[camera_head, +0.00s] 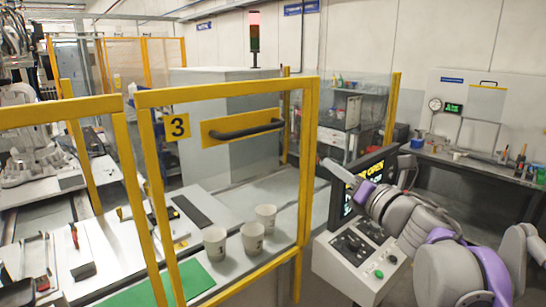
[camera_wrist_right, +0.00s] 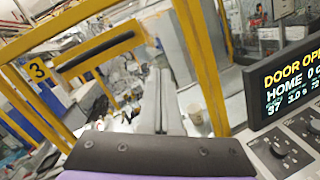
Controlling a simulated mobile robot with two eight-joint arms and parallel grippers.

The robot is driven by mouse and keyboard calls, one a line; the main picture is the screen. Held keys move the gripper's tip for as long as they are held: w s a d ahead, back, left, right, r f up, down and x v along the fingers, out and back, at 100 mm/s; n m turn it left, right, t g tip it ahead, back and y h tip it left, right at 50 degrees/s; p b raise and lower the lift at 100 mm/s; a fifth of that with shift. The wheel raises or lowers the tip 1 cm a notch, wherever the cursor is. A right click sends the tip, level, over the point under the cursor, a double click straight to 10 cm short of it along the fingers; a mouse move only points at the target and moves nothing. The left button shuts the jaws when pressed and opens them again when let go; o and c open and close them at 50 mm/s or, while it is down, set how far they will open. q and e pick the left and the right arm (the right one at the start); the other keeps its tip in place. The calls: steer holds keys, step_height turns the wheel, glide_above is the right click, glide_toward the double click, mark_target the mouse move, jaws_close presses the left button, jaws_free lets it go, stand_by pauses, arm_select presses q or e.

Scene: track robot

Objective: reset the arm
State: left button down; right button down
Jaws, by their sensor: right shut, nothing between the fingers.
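My right arm, white and grey with purple bands, comes in from the right of the head view. Its gripper (camera_head: 338,172) points left, in front of the yellow door frame and beside the control screen (camera_head: 362,183). In the wrist view the two grey fingers of the right gripper (camera_wrist_right: 162,72) lie together with nothing between them. The screen also shows in the wrist view (camera_wrist_right: 290,80), with text beginning "DOOR OP" and "HOME". My left gripper is not seen.
A yellow-framed door (camera_head: 310,130) with a dark handle (camera_head: 246,131) and a "3" sign stands left of the right gripper. Behind it, paper cups (camera_head: 252,238) stand on a light surface. A control panel (camera_head: 350,264) with knobs and a green button sits below the screen.

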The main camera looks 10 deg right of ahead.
steer(key=s+d+f+m+g+h, duration=0.1)
steer(key=s+d+f+m+h, duration=0.15)
steer(key=f+m, duration=0.4)
steer(key=s+d+f+m+g+h, duration=0.1)
steer(key=s+d+f+m+h, duration=0.1)
steer(key=f+m+h, duration=0.45)
steer(key=s+d+f+m+g+h, duration=0.1)
steer(key=s+d+f+m, duration=0.15)
steer(key=f+m, duration=0.45)
steer(key=s+a+f+m+g+y, duration=0.1)
steer(key=s+a+f+m+g, duration=0.3)
steer(key=s+f+m, duration=0.3)
steer(key=s+a+f+m+g+y, duration=0.1)
steer(key=s+a+f+m+g, duration=0.3)
steer(key=s+f+m, duration=0.3)
steer(key=s+f, duration=0.5)
steer(key=f, duration=0.3)
steer(key=shift+f+m+g+y, duration=0.3)
steer(key=shift+g+y, duration=0.1)
